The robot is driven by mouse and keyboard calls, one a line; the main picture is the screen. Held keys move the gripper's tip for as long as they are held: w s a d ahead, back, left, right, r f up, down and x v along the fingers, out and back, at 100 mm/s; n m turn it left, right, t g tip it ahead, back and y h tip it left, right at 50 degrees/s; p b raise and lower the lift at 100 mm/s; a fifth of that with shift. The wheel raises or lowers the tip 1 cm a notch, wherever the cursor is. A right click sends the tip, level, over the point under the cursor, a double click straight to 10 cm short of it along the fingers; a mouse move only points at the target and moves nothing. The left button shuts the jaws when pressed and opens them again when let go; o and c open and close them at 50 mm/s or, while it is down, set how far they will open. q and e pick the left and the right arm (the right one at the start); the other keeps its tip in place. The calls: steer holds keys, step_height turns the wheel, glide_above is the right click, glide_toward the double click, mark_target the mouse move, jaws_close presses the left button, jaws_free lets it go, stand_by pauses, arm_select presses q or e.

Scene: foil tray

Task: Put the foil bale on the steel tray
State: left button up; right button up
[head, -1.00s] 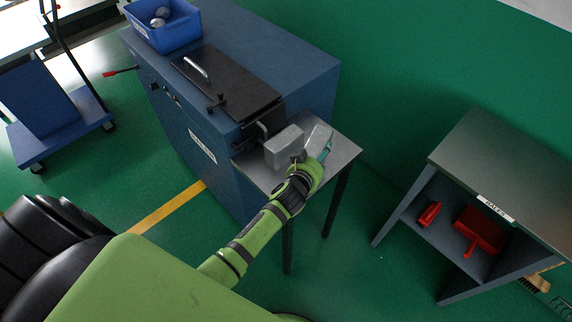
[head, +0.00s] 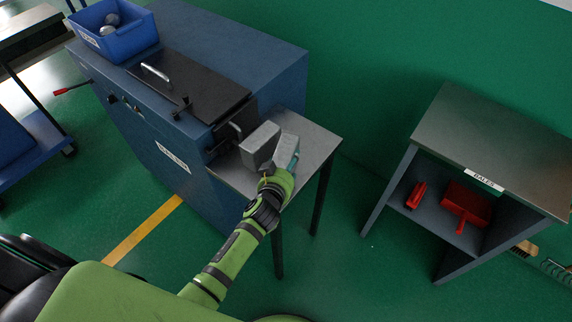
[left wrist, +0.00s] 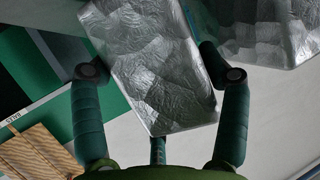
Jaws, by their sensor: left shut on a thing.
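A silvery foil bale (head: 288,147), a crumpled block, is at the small steel-topped stand (head: 320,138) beside the blue machine. My left gripper (head: 280,164) is shut on this bale, with one finger on each side. In the left wrist view the bale (left wrist: 158,65) lies between the dark green fingers, tilted. I cannot tell whether it touches the surface below. A second grey block (head: 260,145) stands close to its left on the stand; a foil block also shows at the top right of the left wrist view (left wrist: 262,35). My right gripper is not in view.
The blue machine (head: 240,45) with a black lid (head: 190,82) adjoins the stand. A blue bin (head: 115,32) sits on it. To the right, across green floor, is a steel-topped bench (head: 490,125) labelled BALES, with a red dustpan (head: 466,203) below.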

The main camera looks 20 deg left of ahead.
arm_select(q)
steer(key=shift+f, duration=0.15)
steer(key=o, duration=1.4)
